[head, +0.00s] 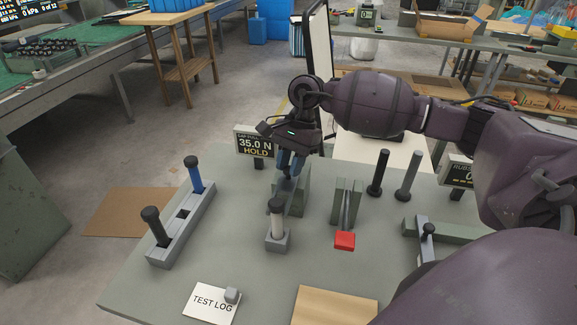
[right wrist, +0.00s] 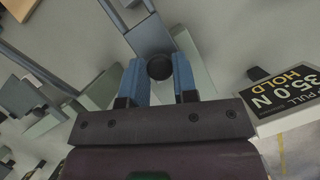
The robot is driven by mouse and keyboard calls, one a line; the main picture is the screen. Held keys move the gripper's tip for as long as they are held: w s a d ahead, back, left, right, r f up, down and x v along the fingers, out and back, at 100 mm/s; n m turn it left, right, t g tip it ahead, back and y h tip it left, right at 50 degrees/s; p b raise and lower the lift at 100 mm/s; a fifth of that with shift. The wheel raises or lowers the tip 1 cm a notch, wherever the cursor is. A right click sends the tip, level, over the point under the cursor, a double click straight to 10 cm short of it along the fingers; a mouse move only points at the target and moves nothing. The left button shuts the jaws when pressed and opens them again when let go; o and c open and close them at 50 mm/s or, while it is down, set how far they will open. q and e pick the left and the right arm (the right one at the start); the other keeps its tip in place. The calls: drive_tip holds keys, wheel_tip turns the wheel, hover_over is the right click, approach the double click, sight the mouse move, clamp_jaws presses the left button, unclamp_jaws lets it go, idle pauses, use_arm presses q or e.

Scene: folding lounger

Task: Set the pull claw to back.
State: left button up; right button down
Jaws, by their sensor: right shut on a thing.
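My right gripper (head: 289,165) is over the grey-green stand (head: 303,193) near the middle of the table. In the right wrist view its blue fingers (right wrist: 159,80) are shut on the dark round knob (right wrist: 159,67), which I take for the pull claw's handle. A grey bar (right wrist: 149,35) lies just beyond the knob, beside a pale green block (right wrist: 190,57). In the head view the fingers hide most of the knob, so the claw's exact position cannot be told. My left gripper is not in view.
A display (head: 256,145) reads 35.0 N HOLD behind the stand. A black-topped grey post (head: 277,215) stands close in front. A grey rail (head: 185,215) with black and blue handles is left; a red block (head: 345,240) and dark posts (head: 379,172) are right.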

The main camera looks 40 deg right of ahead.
drive_tip(key=w+d+b, duration=0.2)
drive_tip(key=d, duration=0.1)
drive_tip(key=shift+w+d+f+b, duration=0.15)
drive_tip(key=shift+w+f+b, duration=0.1)
drive_tip(key=shift+w+b, duration=0.15)
drive_tip(key=shift+w+d+r, duration=0.1)
drive_tip(key=shift+d+r, duration=0.05)
drive_tip(key=shift+r, duration=0.25)
drive_tip(key=c, duration=1.2)
unclamp_jaws()
drive_tip(key=o, duration=0.3)
drive_tip(key=shift+w+d+f, duration=0.1)
drive_tip(key=v, duration=1)
drive_tip(key=shift+r, duration=0.45)
